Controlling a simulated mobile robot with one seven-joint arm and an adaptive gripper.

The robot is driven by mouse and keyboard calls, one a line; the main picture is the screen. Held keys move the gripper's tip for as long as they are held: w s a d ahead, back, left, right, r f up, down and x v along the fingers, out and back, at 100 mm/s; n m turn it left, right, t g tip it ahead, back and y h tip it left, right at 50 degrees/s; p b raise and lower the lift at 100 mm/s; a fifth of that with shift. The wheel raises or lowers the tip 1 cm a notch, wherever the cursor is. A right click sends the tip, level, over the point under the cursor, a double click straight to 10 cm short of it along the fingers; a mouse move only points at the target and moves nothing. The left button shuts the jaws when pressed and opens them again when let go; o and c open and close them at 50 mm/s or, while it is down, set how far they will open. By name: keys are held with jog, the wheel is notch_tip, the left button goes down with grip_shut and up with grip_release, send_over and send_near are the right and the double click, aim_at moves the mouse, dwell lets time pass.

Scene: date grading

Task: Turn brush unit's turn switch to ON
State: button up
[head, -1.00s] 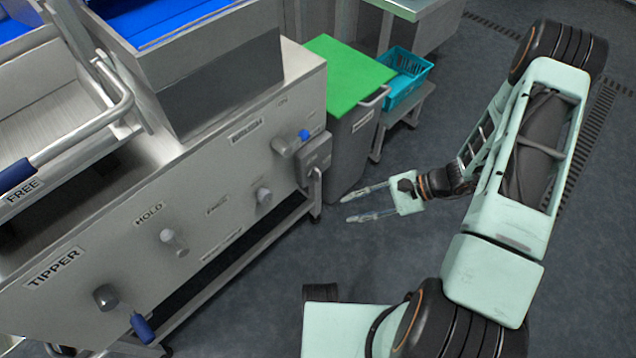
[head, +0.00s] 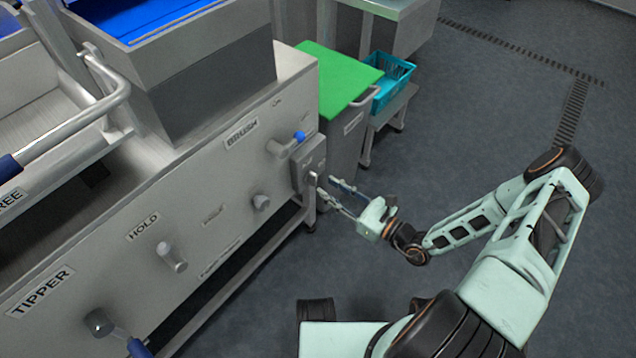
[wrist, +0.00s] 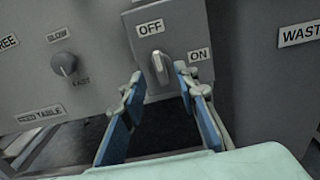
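The brush unit's turn switch (wrist: 161,69) is a small grey lever knob on a grey box (wrist: 178,20) marked OFF above and ON to the right. The knob stands roughly upright, toward the OFF label (wrist: 150,27) and away from the ON label (wrist: 199,55). In the head view the switch box (head: 308,158) sits at the right end of the machine panel. My gripper (wrist: 160,84) is open, with one finger on each side of the knob in the wrist view. It also shows right at the box in the head view (head: 326,187). I cannot tell whether a finger touches the knob.
A FEED TABLE dial (wrist: 63,64) marked SLOW and FAST is left of the switch. A grey WASTE bin with a green lid (head: 337,72) stands just beyond the box. A blue-handled TIPPER lever (head: 138,348) juts out at the front left. Open floor lies to the right.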

aim_at(316, 180)
jog(key=shift+b+x, duration=0.45)
jog(key=shift+x, duration=1.95)
grip_shut()
